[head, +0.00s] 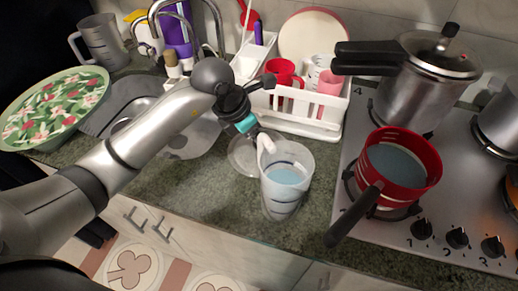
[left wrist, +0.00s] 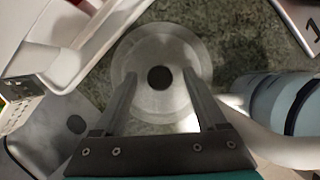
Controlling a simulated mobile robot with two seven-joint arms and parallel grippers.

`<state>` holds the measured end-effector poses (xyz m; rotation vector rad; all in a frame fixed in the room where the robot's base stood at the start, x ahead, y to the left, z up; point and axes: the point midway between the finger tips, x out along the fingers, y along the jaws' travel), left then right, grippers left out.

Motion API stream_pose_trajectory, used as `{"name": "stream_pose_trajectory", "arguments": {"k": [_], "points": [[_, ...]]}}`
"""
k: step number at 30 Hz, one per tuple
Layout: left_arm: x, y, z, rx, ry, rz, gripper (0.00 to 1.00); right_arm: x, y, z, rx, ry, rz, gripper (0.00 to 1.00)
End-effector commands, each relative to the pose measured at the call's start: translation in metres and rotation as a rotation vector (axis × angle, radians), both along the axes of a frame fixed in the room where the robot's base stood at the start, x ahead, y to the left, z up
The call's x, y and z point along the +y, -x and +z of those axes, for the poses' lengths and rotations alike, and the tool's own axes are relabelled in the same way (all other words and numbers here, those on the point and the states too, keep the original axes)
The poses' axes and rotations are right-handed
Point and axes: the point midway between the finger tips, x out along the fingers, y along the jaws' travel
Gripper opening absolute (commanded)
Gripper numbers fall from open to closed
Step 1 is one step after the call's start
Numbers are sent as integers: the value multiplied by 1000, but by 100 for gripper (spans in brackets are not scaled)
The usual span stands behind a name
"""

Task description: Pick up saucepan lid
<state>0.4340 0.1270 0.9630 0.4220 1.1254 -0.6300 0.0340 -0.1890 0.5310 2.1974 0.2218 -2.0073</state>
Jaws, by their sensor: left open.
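The saucepan lid is a round, clear disc with a dark knob at its centre (left wrist: 160,77). In the head view the lid (head: 241,160) lies on the counter behind and left of a clear jug, which hides part of it. My left gripper (head: 257,137) is above the lid, pointing down. In the left wrist view its two fingers (left wrist: 160,74) are open, one on each side of the knob in the picture, with nothing between them. I cannot tell how high the fingertips are above the lid. My right gripper is in neither view.
The clear jug (head: 285,177) with bluish liquid stands close to my left gripper. A white dish rack (head: 310,127) with cups is just behind. A red saucepan (head: 407,185) and a pressure cooker (head: 410,95) are on the stove at right. The sink is at left.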

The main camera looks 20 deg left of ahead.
Motion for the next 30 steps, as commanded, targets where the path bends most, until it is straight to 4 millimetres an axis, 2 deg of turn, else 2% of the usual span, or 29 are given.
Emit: {"name": "stream_pose_trajectory", "arguments": {"k": [6,25,30], "points": [[0,0,0,0,0,0,72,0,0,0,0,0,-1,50],[0,0,0,-1,1,1,1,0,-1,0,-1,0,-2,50],[0,0,0,-1,1,1,0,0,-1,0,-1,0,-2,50]]}}
